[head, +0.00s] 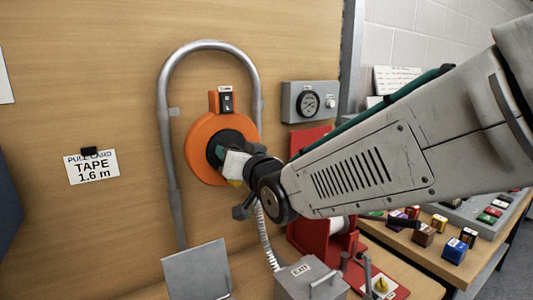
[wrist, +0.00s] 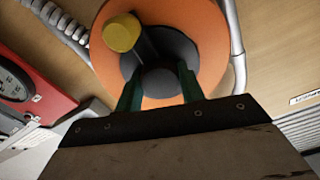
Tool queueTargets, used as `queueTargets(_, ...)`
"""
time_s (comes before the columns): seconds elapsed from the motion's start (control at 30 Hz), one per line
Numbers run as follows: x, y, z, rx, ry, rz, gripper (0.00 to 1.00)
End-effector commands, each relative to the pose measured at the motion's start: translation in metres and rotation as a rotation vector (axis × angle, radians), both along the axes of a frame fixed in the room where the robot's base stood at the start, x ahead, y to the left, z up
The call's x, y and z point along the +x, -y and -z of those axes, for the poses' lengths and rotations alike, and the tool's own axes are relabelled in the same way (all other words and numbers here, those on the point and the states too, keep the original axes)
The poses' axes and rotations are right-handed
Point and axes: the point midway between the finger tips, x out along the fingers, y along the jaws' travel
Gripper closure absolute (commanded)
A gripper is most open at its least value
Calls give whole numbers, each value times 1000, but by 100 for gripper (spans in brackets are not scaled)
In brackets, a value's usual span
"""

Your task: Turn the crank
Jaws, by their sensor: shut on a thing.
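The crank shows in the wrist view as a dark round hub (wrist: 160,80) with a dark arm that runs up and left to a yellow knob (wrist: 121,32). It sits on the front of an orange disc (head: 197,133) on the wooden wall. My gripper (wrist: 159,84) has its green fingers on either side of the hub and is shut on it. The yellow knob stands clear of the fingers. In the head view my gripper (head: 219,154) reaches the disc from the right and hides most of the crank.
A bent grey pipe (head: 165,120) loops around the disc. A gauge box (head: 309,101) is on the wall to the right. Below are a grey box marked EXIT (head: 300,272), a red stand (head: 325,240) and a bench with small coloured blocks (head: 454,250).

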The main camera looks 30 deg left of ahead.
Motion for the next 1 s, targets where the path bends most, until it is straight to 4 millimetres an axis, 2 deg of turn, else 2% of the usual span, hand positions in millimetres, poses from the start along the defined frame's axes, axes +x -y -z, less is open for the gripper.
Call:
queueTargets(0.3, 2, 1, -2, 4, 1, 3, 100)
queueTargets(0.33, 2, 1, -2, 4, 1, 3, 56)
queueTargets(0.4, 2, 1, -2, 4, 2, 3, 40)
queueTargets(0.73, 0, 4, -2, 2, 2, 2, 40)
queueTargets(1.0, -20, 41, -2, 2, 2, 3, 40)
